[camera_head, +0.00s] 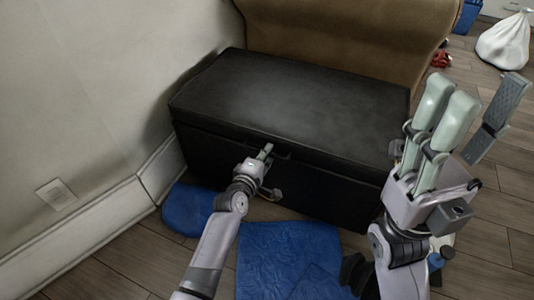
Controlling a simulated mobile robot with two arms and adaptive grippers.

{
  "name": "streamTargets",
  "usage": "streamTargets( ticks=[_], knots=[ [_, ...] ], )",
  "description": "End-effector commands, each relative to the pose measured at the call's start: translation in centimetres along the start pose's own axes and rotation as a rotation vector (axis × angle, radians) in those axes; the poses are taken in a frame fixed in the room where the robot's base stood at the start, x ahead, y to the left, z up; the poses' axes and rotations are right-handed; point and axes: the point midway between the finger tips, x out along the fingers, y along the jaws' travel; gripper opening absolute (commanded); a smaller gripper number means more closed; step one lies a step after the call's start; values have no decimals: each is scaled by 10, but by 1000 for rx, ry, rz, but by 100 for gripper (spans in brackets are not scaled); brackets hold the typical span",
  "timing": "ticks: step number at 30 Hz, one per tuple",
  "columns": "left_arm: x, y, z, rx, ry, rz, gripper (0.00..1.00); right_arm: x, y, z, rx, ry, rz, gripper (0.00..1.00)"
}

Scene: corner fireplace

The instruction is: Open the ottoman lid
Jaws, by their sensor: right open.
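A black ottoman (290,102) stands against the wall with its lid down. A thin seam runs along its front below the lid. My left gripper (266,153) is at the middle of the ottoman's front, close to the lid seam. Its fingers are small in the picture and partly hidden, so I cannot tell whether they are open or whether they touch the lid. My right gripper (468,112) is raised to the right of the ottoman with its fingers spread, open and empty.
A brown sofa (345,35) stands right behind the ottoman. Blue cloths (285,250) lie on the wooden floor in front. A white wall with a socket (57,194) is at the left. A white bag (503,42) sits at the far right.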

Motion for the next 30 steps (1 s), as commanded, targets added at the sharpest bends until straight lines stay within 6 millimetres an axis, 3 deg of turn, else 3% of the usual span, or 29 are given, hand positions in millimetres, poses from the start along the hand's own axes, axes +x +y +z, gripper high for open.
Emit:
streamTargets(
  ticks=[6,30],
  knots=[
    [0,0,0,0,0,0,0,0,0,0,0,0,1,45],
    [-1,0,-1,0,0,-3,0,2,0,1,0,-4,1,45]
  ],
)
